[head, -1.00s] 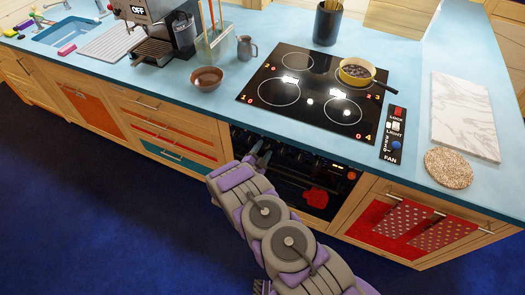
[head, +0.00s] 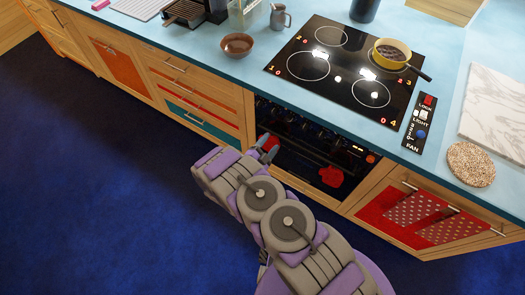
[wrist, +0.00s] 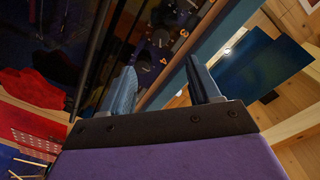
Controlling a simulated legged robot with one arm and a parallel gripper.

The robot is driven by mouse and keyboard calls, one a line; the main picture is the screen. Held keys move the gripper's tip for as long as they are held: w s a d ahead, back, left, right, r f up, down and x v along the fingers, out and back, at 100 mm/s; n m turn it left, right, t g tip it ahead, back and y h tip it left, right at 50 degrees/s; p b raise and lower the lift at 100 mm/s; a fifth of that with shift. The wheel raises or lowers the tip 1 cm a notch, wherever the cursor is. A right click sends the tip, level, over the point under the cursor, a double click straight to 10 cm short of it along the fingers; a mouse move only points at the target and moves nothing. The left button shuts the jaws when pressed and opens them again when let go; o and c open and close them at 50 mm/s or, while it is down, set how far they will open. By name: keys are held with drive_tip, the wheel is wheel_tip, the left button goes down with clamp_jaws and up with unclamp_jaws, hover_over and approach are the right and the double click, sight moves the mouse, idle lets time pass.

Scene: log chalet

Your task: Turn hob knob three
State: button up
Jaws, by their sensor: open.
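The row of hob knobs (head: 300,127) runs along the dark oven front under the counter edge; single knobs are too small to tell apart there. I cannot tell surely which knob is three. My gripper (head: 267,147) is in front of the oven's left part, below the knob row. In the wrist view my gripper (wrist: 160,73) is open and empty, its two fingers apart, with the numbered panel beyond them. No knob is between the fingers.
The black hob (head: 340,85) above carries a yellow pan (head: 391,55) at its back right. A red mitt shape (head: 331,177) shows on the oven front. Dotted red cloths (head: 425,212) hang at the right cupboard. The blue floor (head: 90,200) at left is clear.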

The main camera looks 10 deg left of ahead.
drive_tip(key=shift+v, duration=2.3)
drive_tip(key=shift+w, duration=0.1)
drive_tip(key=w+a+r+n+g+y, duration=0.2)
drive_tip(key=w+a+r+g+y, duration=0.3)
drive_tip(key=w+r, duration=0.55)
drive_tip(key=s+d+r+n+g+y, duration=0.2)
drive_tip(key=d+r, duration=0.1)
drive_tip(key=r, duration=0.4)
drive_tip(key=s+d+r+n+g+y, duration=0.2)
drive_tip(key=r+n+g, duration=0.1)
drive_tip(key=r, duration=0.5)
drive_tip(key=s+d+r+n+g+h, duration=0.1)
drive_tip(key=s+d+r, duration=0.3)
drive_tip(key=s+d, duration=0.4)
drive_tip(key=s+d+r+n+g, duration=0.3)
drive_tip(key=s+d, duration=0.6)
drive_tip(key=s, duration=0.9)
drive_tip(key=s+d+r+n+g+h, duration=0.1)
drive_tip(key=s+d+r+g, duration=0.3)
drive_tip(key=s, duration=1)
drive_tip(key=d+r+n, duration=0.1)
drive_tip(key=d+r, duration=0.1)
drive_tip(key=d, duration=0.2)
drive_tip(key=shift+d+r+n+h, duration=0.3)
drive_tip(key=shift+d+r, duration=0.05)
drive_tip(key=shift+r, duration=0.05)
